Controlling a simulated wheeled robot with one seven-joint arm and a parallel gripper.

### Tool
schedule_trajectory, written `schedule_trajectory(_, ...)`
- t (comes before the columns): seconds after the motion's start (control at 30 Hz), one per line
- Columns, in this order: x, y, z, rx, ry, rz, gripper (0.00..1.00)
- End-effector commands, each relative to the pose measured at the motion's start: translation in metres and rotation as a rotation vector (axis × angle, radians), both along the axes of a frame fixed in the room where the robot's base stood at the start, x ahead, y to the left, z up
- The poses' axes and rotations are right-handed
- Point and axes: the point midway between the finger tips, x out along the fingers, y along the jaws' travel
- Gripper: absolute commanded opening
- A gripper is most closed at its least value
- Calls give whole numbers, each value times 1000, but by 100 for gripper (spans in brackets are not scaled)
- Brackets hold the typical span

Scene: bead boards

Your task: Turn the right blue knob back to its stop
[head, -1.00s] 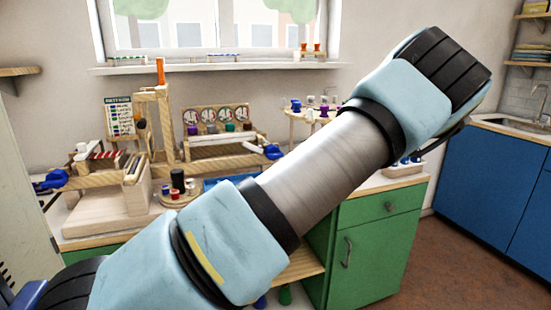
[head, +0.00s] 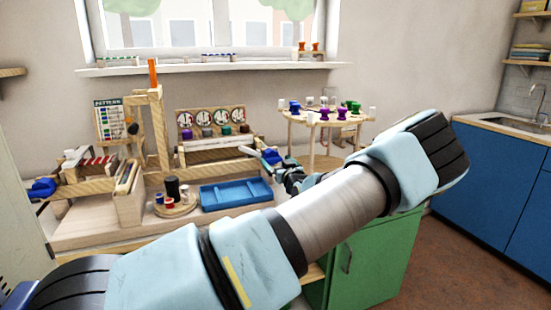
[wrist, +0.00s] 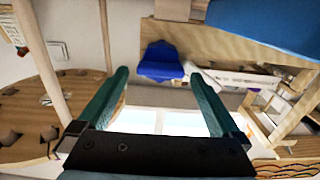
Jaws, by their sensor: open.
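The right blue knob (head: 271,157) sits at the right end of the wooden bead loom, partly hidden behind my gripper (head: 290,176). In the wrist view the blue knob (wrist: 162,63) shows against a wooden beam, lined up with the gap between the two green fingers of my gripper (wrist: 159,72). The fingers are apart and hold nothing. The knob appears at or just beyond the fingertips; I cannot tell whether they touch it. A second blue knob (head: 41,188) is at the loom's left end.
A blue tray (head: 236,194) and a round stand with spools (head: 175,198) lie left of my gripper. A round wooden table with coloured spools (head: 326,115) stands behind it on the right. Dials on a board (head: 213,120) stand at the back.

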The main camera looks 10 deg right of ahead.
Motion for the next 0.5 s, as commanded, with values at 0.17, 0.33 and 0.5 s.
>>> schedule_trajectory(0.17,13,2,0,1,0,-1,100)
schedule_trajectory(0.33,15,2,0,0,1,-1,100)
schedule_trajectory(0.5,15,2,0,0,1,-1,96)
